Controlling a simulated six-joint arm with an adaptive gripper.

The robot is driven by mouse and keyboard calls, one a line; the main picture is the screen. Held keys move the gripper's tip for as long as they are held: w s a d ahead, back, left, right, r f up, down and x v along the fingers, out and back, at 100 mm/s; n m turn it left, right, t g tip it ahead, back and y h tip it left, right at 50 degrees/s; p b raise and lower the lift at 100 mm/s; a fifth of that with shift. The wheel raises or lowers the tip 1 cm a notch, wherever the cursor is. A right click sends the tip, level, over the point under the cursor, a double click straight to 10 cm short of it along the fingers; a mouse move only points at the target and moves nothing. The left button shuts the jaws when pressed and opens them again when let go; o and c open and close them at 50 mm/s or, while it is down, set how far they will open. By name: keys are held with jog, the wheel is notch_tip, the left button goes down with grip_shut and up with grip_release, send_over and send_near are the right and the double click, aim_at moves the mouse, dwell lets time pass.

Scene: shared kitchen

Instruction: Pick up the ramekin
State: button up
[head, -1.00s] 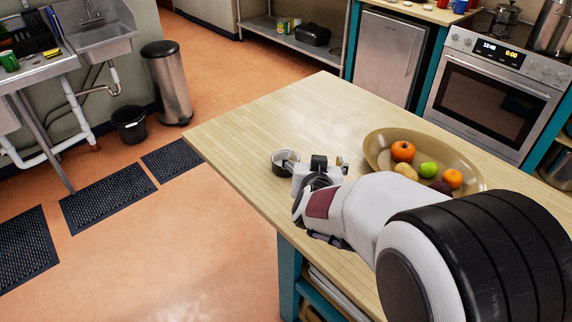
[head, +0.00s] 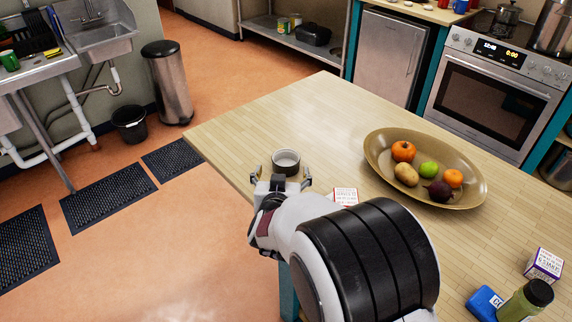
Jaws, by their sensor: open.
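The ramekin (head: 286,161) is a small round cup with a pale rim and a darker side. It stands upright on the wooden table (head: 320,112), near its left edge. My gripper (head: 281,176) is open, with one finger to the left of the ramekin and one to the right. The gripper is low, just on the near side of the ramekin, and I cannot tell whether it touches it. The gripper's body hides the lowest near part of the ramekin.
A wide bowl of fruit (head: 377,165) stands to the right. A red and white box (head: 345,196) stands close to my arm. A purple and white box (head: 543,264), a blue item (head: 485,303) and a dark-capped bottle (head: 525,302) are at the lower right. The table beyond the ramekin is clear.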

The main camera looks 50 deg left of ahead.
aim_at(287, 153)
jog(key=shift+x, duration=1.1)
jog(key=shift+w, duration=0.1)
jog(key=shift+w+a+f, duration=0.15)
jog(key=shift+w+a, duration=0.35)
jog(key=shift+w, duration=0.15)
jog(key=shift+w+a+f, duration=0.1)
jog(key=shift+w+a, duration=0.35)
jog(key=shift+w, duration=0.2)
jog(key=shift+x, duration=0.95)
jog(key=c, duration=1.3)
